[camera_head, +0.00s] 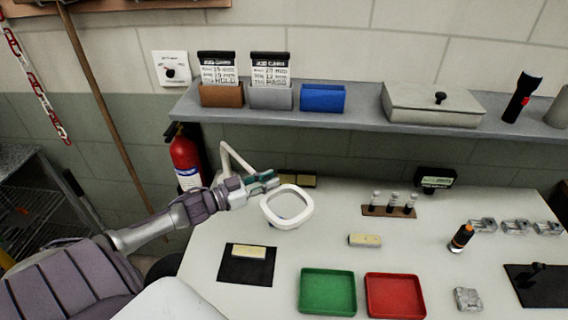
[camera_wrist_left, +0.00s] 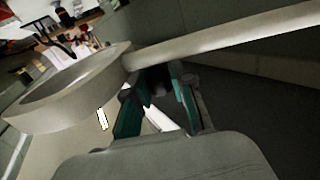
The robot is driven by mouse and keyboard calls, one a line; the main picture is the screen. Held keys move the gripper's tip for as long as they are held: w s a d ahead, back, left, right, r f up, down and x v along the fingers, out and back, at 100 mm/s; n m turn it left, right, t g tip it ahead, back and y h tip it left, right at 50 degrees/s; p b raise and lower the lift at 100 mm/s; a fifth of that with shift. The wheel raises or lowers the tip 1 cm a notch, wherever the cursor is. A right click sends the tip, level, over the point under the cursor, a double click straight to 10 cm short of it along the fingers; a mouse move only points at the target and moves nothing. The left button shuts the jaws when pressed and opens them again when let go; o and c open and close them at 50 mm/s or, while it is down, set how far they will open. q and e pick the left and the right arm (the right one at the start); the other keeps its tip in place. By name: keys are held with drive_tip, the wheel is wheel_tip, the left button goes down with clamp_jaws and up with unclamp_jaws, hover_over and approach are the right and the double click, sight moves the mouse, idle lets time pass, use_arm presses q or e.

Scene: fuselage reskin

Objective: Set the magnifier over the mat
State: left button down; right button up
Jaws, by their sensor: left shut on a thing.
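The magnifier (camera_head: 307,219) is a white square-rounded ring head on a jointed white arm above the back left of the table. My left gripper (camera_head: 268,181) is shut on the magnifier at the arm beside its head. In the left wrist view the ring (camera_wrist_left: 75,88) is at the left, and its arm passes just beyond my gripper's teal fingers (camera_wrist_left: 158,100). The black mat (camera_head: 231,270) lies at the table's front left with a small pale yellow block (camera_head: 240,252) on it. The magnifier head is behind and right of this mat. My right gripper is not in view.
A green tray (camera_head: 327,314) and a red tray (camera_head: 368,299) lie right of the mat. Another black mat (camera_head: 548,296) is at the right edge. A shelf (camera_head: 350,119) spans the back wall.

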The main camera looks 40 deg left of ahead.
use_arm(q)
drive_tip(key=s+a+m+g+h+b, duration=0.1)
drive_tip(key=s+a+m+g+h, duration=0.2)
drive_tip(key=s, duration=0.5)
drive_tip(key=shift+s+a+m+g+h+b, duration=0.35)
drive_tip(key=shift+a+m+h, duration=0.3)
drive_tip(key=shift+h, duration=0.55)
drive_tip(key=c, duration=1)
unclamp_jaws()
drive_tip(key=shift+s+a, duration=0.1)
drive_tip(key=v, duration=1.1)
drive_tip(key=shift+s+a, duration=0.3)
